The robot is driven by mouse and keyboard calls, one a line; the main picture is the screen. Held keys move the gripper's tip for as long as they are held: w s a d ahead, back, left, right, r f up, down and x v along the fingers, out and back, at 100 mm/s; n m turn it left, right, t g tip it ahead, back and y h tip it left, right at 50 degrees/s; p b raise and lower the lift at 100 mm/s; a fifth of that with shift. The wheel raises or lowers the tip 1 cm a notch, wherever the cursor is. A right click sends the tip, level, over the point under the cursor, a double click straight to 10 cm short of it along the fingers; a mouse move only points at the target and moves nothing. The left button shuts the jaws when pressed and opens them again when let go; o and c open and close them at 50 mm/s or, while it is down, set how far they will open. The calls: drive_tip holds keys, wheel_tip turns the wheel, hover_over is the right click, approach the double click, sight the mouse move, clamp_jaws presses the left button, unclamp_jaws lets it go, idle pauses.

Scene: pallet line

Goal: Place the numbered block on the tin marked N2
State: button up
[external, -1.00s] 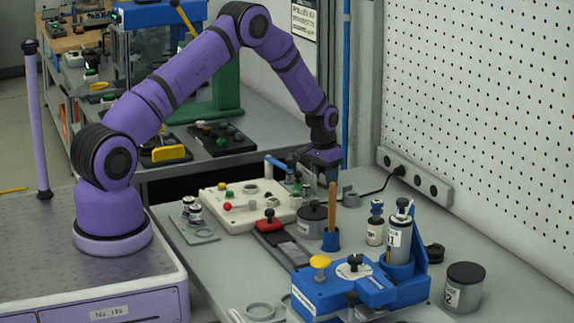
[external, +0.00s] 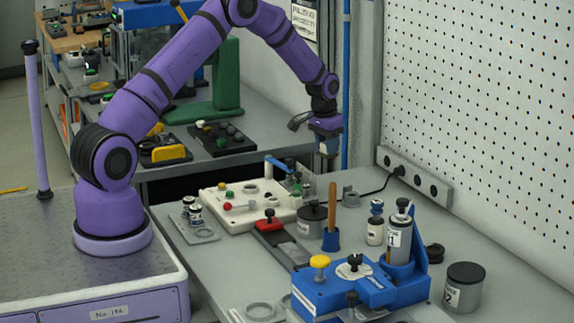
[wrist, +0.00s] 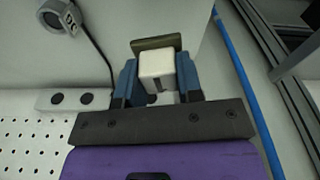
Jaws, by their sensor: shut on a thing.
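My gripper (external: 327,150) is raised above the back of the bench. In the wrist view its blue fingers (wrist: 159,82) are shut on a small white block (wrist: 156,64); a dark mark shows on it, but I cannot read it. A grey tin with a dark lid (external: 463,288) stands at the bench's right, well below and to the right of my gripper; its label appears to end in 2. Another grey tin with a dark lid (external: 312,221) stands mid-bench, with a label too small to read.
A white control box (external: 243,200) lies below my gripper. A wooden-handled tool (external: 332,212), bottles (external: 375,222) and a blue fixture (external: 345,290) stand between my gripper and the right-hand tin. A perforated wall and a socket strip (external: 413,176) border the right side.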

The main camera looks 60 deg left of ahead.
drive_tip(key=shift+d+r, duration=0.1)
drive_tip(key=shift+r, duration=0.35)
drive_tip(key=w+d+r+m, duration=0.1)
drive_tip(key=w+d, duration=0.2)
drive_tip(key=d, duration=0.5)
drive_tip(key=w+d+r+m, duration=0.1)
drive_tip(key=w+d+m, duration=0.1)
drive_tip(key=d, duration=0.6)
wheel_tip(320, 180, up, 6)
drive_tip(key=m+h, duration=0.1)
drive_tip(key=m, duration=0.7)
hover_over(460, 265)
wheel_tip(460, 265, down, 9)
drive_tip(key=shift+s+f, duration=0.15)
drive_tip(key=shift+f, duration=0.05)
drive_tip(key=shift+f, duration=0.1)
drive_tip(key=o, duration=0.9)
drive_tip(key=shift+a, duration=0.1)
drive_tip(key=shift+o, duration=0.2)
